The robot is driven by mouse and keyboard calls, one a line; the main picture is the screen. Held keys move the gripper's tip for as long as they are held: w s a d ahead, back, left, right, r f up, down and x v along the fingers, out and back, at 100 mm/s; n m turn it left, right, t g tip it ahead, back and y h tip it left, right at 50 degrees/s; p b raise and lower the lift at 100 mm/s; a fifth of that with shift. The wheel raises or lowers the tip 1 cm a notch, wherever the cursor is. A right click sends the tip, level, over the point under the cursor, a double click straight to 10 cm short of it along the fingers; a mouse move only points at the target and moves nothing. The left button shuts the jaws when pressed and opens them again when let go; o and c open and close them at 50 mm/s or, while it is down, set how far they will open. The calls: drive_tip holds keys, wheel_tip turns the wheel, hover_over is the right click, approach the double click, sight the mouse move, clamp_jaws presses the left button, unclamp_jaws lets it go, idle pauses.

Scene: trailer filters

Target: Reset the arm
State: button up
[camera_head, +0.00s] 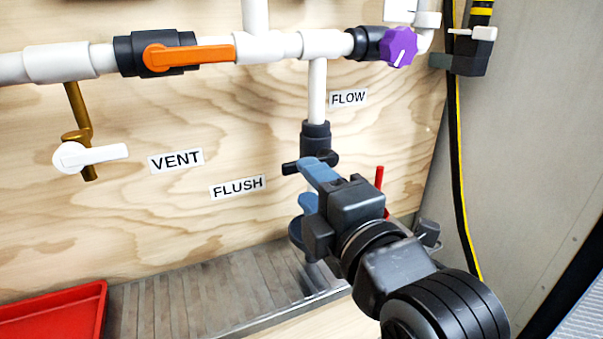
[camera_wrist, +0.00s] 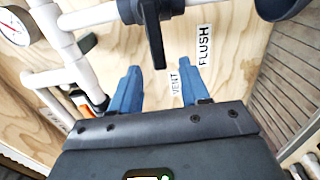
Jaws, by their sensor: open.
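My gripper (camera_head: 313,188) has blue fingers and is in front of the board, by the black flush valve (camera_head: 315,138) on the vertical white pipe. In the wrist view my gripper (camera_wrist: 158,82) is open, with a gap between its fingers. The black valve handle (camera_wrist: 154,40) points down toward that gap, its end near the level of the fingertips. I see nothing held between the fingers. In the head view the upper finger covers part of the black handle (camera_head: 291,167), so I cannot tell whether they touch.
An orange-handled valve (camera_head: 188,54), a purple knob (camera_head: 399,46) and a white vent handle (camera_head: 90,157) are on the piping. A red tray (camera_head: 55,312) is at lower left beside a ribbed metal surface (camera_head: 200,290). A gauge (camera_wrist: 14,27) shows in the wrist view. A grey wall closes the right side.

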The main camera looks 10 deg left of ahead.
drive_tip(key=shift+v, duration=0.95)
drive_tip(key=s+d+f+m+h, duration=0.5)
drive_tip(key=s+d+f+m, duration=0.55)
drive_tip(key=s, duration=0.25)
drive_tip(key=s+d+f+m+h, duration=0.4)
drive_tip(key=s+d+f+m, duration=0.6)
drive_tip(key=s, duration=0.3)
drive_tip(key=s+d+r+m+h, duration=0.15)
drive_tip(key=s+d+m, duration=0.35)
drive_tip(key=s, duration=0.6)
wheel_tip(320, 180, up, 17)
drive_tip(key=p, duration=1.6)
